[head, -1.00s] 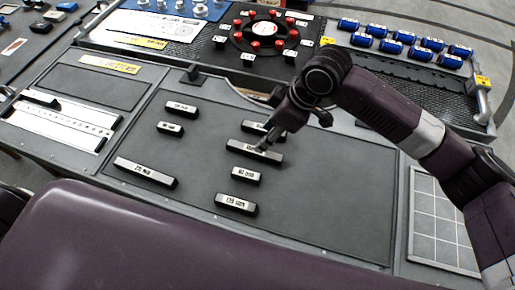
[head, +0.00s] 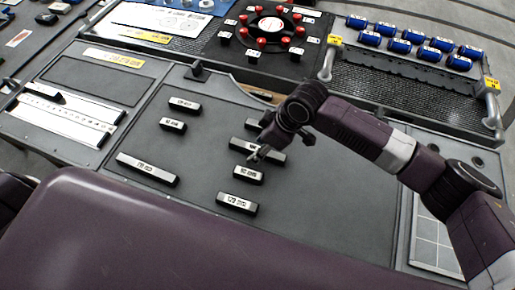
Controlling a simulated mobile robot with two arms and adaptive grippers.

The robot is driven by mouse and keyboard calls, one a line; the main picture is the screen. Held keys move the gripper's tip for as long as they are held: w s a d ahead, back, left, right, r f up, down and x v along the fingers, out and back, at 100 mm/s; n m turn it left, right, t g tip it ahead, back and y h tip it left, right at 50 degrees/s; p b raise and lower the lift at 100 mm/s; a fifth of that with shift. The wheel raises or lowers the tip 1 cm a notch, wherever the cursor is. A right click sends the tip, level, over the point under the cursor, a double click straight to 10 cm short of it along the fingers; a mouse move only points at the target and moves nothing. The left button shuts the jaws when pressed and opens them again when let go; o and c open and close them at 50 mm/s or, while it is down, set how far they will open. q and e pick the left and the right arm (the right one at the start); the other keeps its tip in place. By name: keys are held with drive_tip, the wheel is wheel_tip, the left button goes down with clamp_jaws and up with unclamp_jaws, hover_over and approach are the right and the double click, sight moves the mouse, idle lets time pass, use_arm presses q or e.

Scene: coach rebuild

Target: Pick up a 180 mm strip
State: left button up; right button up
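Several black strips with white labels lie on the dark grey mat (head: 310,215). A long strip (head: 278,155) lies under my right gripper (head: 260,153); its label is partly covered, so I cannot read its length. The gripper's fingers are at this strip, but I cannot tell whether they are open or shut, or touch it. Another strip (head: 252,124) behind it is partly hidden by my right arm. A longer strip (head: 147,169) lies alone at the left, its label hard to read. My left gripper is not in view.
Shorter strips lie close by: one (head: 248,175) just in front of the gripper, one (head: 237,203) nearer, and two at the left, (head: 185,105) and (head: 173,125). A ruler fixture (head: 62,112) stands left. Blue cylinders (head: 400,47) are at the back right. The mat's right part is clear.

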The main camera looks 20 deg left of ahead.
clamp_jaws()
drive_tip(key=shift+r, duration=0.1)
idle(0.3)
